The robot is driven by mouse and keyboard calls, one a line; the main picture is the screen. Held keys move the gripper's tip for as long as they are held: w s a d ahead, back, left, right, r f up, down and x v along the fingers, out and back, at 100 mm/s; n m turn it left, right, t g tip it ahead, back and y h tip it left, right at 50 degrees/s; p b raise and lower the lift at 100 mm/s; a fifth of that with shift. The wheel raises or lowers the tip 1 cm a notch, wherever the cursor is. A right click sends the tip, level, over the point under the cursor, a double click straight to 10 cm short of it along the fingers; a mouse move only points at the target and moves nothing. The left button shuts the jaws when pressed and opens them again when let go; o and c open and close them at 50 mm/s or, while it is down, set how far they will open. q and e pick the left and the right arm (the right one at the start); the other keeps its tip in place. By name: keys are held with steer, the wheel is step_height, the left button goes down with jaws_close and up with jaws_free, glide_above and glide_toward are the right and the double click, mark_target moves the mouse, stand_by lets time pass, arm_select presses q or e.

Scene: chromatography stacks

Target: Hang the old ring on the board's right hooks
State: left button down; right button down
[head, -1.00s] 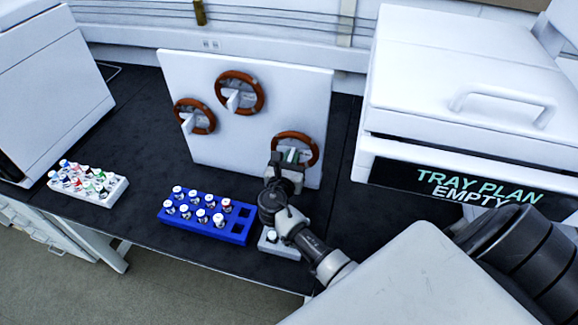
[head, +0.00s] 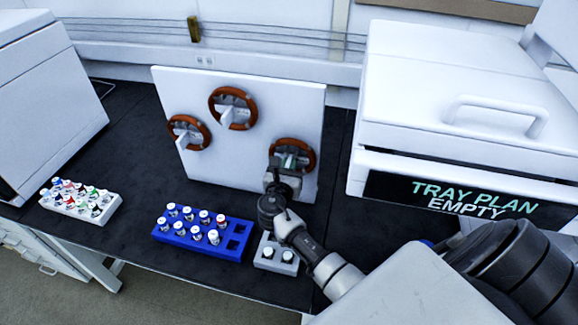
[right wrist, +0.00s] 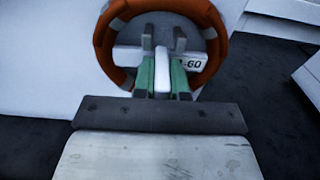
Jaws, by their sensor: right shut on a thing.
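A brown-orange ring (head: 309,154) with a pale plate across its middle is at the right side of the white board (head: 250,178). My right gripper (head: 289,161) is shut on this ring's white central tab. In the right wrist view the ring (right wrist: 103,40) surrounds the green-padded fingers (right wrist: 163,72), and the plate (right wrist: 190,62) shows part of a label, "-60". The hooks behind it are hidden; I cannot tell whether the ring rests on them. Two similar rings are on the board, one at top centre (head: 251,110) and one at left (head: 205,134). My left gripper is not in view.
A blue rack (head: 205,248) with several vials stands before the board. A white vial rack (head: 62,207) is at left. A white machine (head: 430,90) stands at right.

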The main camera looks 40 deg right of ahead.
steer(key=shift+r, duration=0.1)
steer(key=shift+f+b, duration=0.4)
steer(key=shift+f, duration=0.35)
stand_by(0.3)
steer(key=c, duration=1.1)
jaws_free()
steer(key=shift+s+a, duration=0.1)
steer(key=shift+a, duration=0.05)
steer(key=p+v, duration=0.3)
steer(key=v, duration=0.7)
steer(key=shift+f, duration=0.2)
